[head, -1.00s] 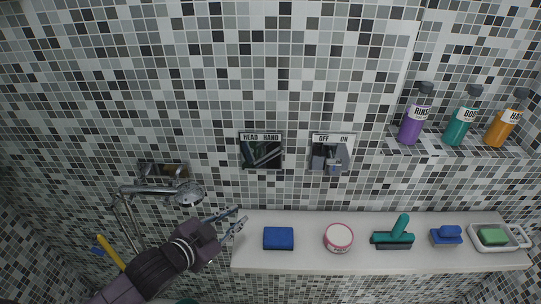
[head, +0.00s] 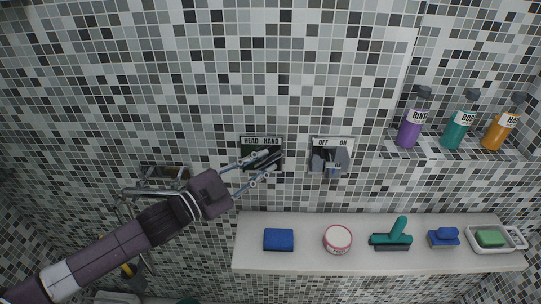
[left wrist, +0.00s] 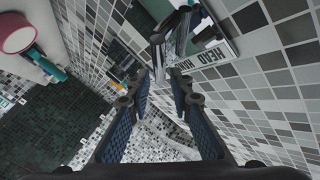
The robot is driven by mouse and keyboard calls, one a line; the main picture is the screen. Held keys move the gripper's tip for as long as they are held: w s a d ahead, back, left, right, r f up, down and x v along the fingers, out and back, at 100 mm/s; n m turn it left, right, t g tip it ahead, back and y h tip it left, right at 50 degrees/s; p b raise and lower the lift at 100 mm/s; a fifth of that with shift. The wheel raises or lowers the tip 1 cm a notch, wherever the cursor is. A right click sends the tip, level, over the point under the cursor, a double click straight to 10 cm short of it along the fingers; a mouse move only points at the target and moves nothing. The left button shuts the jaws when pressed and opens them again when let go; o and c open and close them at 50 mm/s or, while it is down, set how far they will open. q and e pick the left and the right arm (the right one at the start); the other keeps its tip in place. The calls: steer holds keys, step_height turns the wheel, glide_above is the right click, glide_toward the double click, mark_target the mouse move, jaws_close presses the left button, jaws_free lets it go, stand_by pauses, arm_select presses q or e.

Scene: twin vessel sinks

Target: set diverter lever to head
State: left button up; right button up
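The diverter plate, labelled HEAD and HAND (head: 262,140), is on the tiled wall left of a second plate. It also shows near the top of the left wrist view (left wrist: 212,52). The diverter lever (left wrist: 178,28) is a grey and dark part beside that label, just beyond my fingertips. In the head view my fingers largely cover it, so its setting is unclear. My left gripper (head: 272,160) reaches in from the lower left with its tips at the plate. In the left wrist view its two fingers (left wrist: 162,78) stand apart with nothing clearly between them. My right gripper is not in view.
An OFF/ON plate with a grey handle (head: 331,157) sits close to the right. Several bottles stand upper right. A shower fitting (head: 150,191) is partly behind my arm.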

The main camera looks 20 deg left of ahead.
mark_target(269, 157)
arm_select(q)
steer(key=shift+p+x, duration=0.4)
steer(key=shift+x, duration=1.1)
steer(key=shift+c, duration=0.3)
jaws_close()
